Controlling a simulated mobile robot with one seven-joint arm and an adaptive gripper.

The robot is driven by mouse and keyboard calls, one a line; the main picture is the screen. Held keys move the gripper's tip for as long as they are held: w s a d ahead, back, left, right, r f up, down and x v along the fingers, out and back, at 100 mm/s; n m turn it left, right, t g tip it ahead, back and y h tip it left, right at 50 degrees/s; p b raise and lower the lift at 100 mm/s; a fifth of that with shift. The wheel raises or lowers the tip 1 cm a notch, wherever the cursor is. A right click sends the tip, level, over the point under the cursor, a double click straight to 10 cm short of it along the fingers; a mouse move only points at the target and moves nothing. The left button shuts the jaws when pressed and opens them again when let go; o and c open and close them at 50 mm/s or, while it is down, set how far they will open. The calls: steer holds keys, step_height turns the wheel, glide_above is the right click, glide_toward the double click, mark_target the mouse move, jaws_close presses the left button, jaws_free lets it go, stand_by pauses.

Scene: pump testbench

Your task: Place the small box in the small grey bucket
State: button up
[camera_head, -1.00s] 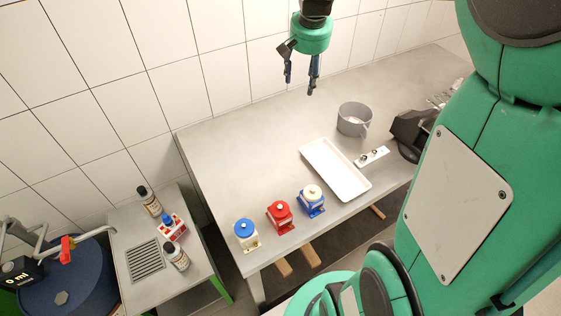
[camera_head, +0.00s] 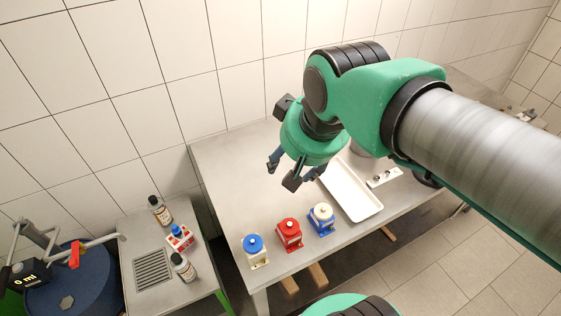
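The small grey bucket (camera_head: 364,149) stands on the long table behind the white tray and is mostly hidden by my arm. I cannot surely pick out the small box. The nearest match is a small red and white block-like item (camera_head: 180,238) with a blue top, between two bottles on the side table at left. My gripper (camera_head: 292,170) hangs above the long table, left of the tray and behind the pumps. Its fingers are spread apart, pointing down, and nothing shows between them.
Blue-white (camera_head: 254,251), red (camera_head: 289,234) and blue (camera_head: 321,219) pumps line the long table's front edge, beside the white tray (camera_head: 365,206). Two bottles (camera_head: 160,211) and a drain grate (camera_head: 153,268) are on the side table. The long table's left end is clear.

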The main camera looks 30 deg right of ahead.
steer(key=shift+n, duration=0.5)
steer(key=shift+s+a+f, duration=0.25)
steer(key=shift+s+a, duration=0.05)
steer(key=shift+s, duration=0.3)
steer(key=shift+s+a+f, duration=0.3)
steer(key=shift+s+a, duration=0.05)
steer(key=shift+s, duration=0.3)
steer(key=shift+s+a+f, duration=0.25)
steer(key=shift+s+a, duration=0.05)
steer(key=shift+s, duration=0.3)
